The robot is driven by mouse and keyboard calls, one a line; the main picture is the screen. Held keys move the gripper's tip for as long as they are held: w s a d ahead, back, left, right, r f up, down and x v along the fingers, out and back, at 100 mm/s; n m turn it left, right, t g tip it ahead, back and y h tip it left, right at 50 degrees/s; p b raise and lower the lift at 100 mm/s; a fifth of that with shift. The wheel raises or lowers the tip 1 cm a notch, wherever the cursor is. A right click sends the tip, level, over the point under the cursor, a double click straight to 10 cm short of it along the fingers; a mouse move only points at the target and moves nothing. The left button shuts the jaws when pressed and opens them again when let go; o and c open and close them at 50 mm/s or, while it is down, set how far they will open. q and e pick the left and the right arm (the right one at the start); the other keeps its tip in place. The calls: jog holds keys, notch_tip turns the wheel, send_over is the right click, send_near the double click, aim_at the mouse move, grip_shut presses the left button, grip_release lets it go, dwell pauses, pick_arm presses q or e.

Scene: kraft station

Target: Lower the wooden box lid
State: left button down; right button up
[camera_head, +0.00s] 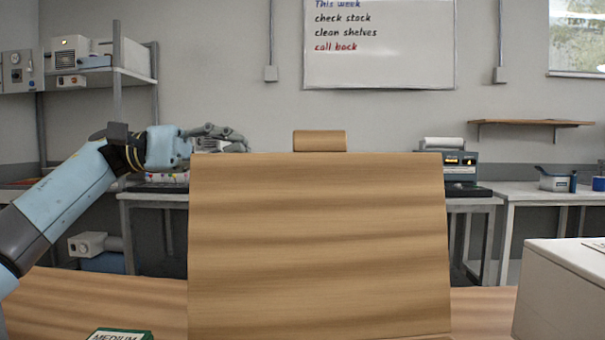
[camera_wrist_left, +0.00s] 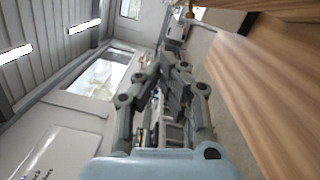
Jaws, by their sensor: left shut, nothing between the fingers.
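The wooden box lid (camera_head: 318,245) stands upright in the middle of the head view, its broad striped face toward me. A small wooden block or handle (camera_head: 319,141) shows at the middle of its top edge. The lid also shows in the left wrist view (camera_wrist_left: 265,85) along the right side. My left gripper (camera_head: 243,143) is shut and empty at the lid's upper left corner, level with or slightly above the top edge. In the left wrist view, its fingers (camera_wrist_left: 168,75) are beside the lid; I cannot tell if they touch it.
A wooden table (camera_head: 95,300) spreads at the front. A green and white box (camera_head: 120,335) marked MEDIUM lies at the near left. A white box (camera_head: 565,290) stands at the right. Benches with equipment and shelves line the back wall. The air above the lid is free.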

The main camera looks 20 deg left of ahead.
aim_at(300, 145)
pick_arm(q)
jog(key=d+p, duration=0.1)
jog(key=d, duration=0.2)
jog(key=s+d+p, duration=0.1)
jog(key=d+p, duration=0.1)
jog(key=d, duration=0.2)
jog(key=d+p, duration=0.1)
jog(key=d, duration=0.3)
jog(key=shift+s+r, duration=0.1)
jog(key=shift+s, duration=0.25)
jog(key=shift+s+p, duration=0.35)
jog(key=shift+s, duration=0.2)
jog(key=shift+d, duration=0.15)
